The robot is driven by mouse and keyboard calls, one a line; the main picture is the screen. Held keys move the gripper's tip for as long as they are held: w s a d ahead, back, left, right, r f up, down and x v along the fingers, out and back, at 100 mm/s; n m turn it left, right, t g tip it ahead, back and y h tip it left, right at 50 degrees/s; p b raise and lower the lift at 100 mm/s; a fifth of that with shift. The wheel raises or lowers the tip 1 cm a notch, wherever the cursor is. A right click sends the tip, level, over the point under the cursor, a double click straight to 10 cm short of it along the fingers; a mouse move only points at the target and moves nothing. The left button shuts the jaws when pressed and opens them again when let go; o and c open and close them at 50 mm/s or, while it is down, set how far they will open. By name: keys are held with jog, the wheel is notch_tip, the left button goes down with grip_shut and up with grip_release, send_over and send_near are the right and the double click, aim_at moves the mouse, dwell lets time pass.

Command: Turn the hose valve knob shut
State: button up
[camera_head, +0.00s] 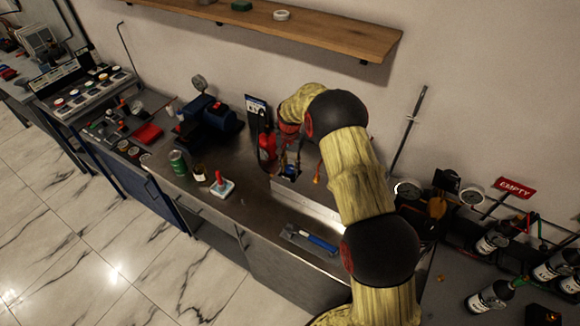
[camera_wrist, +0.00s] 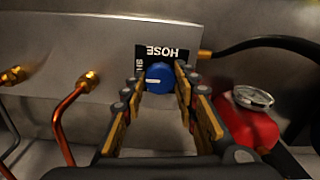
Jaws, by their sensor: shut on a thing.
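The hose valve knob (camera_wrist: 159,77) is round and blue with a white pointer line, seen in the wrist view. The line lies roughly level and points to the left. A black label (camera_wrist: 165,51) behind it reads HOSE upside down, with part of a second word at its left edge, partly covered by a finger. My gripper (camera_wrist: 160,84) has one finger on each side of the knob and is shut on it. In the head view my arm reaches to the steel panel at the back of the bench, and the knob is too small there to make out.
Copper pipes with brass fittings (camera_wrist: 88,80) leave the panel left of my gripper. A red body with a gauge (camera_wrist: 253,97) sits close on the right, under a black hose (camera_wrist: 265,42). A blue-handled tool (camera_head: 315,240) lies on the bench.

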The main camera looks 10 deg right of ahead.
aim_at(290, 168)
jog(key=o, duration=1.2)
jog(key=shift+c, duration=0.2)
notch_tip(290, 168, up, 12)
dwell(0.3)
